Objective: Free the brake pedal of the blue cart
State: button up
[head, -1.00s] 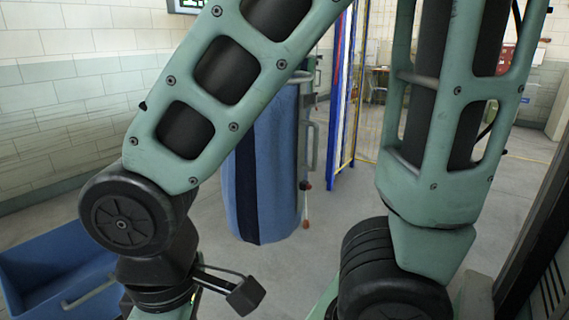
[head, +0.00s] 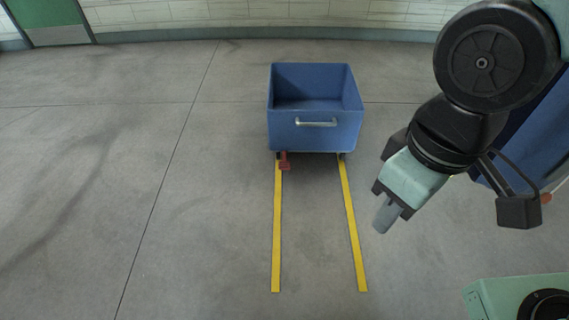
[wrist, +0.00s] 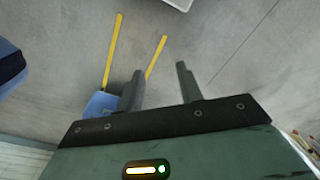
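The blue cart (head: 338,132) stands on the floor in the middle of the head view, an open box with a silver handle (head: 316,123) on its near side. The brake pedal (head: 285,161) is a small red piece low at the cart's near left corner; whether it is pressed down is too small to tell. My gripper (head: 386,214) hangs to the right of the cart and nearer to me, clear of it and of the pedal. In the wrist view, my gripper's fingers (wrist: 159,68) are apart with nothing between them. There the cart (wrist: 99,105) shows partly behind the left finger.
Two yellow floor stripes (head: 277,230) (head: 354,230) run from the cart toward me. The floor left of them is clear. A large blue thing (head: 545,135) stands at the right, partly behind my arm. A wall (head: 330,18) and a green door (head: 50,20) lie behind.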

aim_at(283, 165)
jog(key=i+u, duration=0.15)
jog(key=i, duration=0.25)
jog(key=i+l+u, duration=0.15)
jog(key=i, duration=0.3)
jog(key=i+l+u, duration=0.15)
jog(key=i, duration=0.25)
jog(key=i+l+u, duration=0.15)
jog(key=i, duration=0.25)
jog(key=l, duration=0.1)
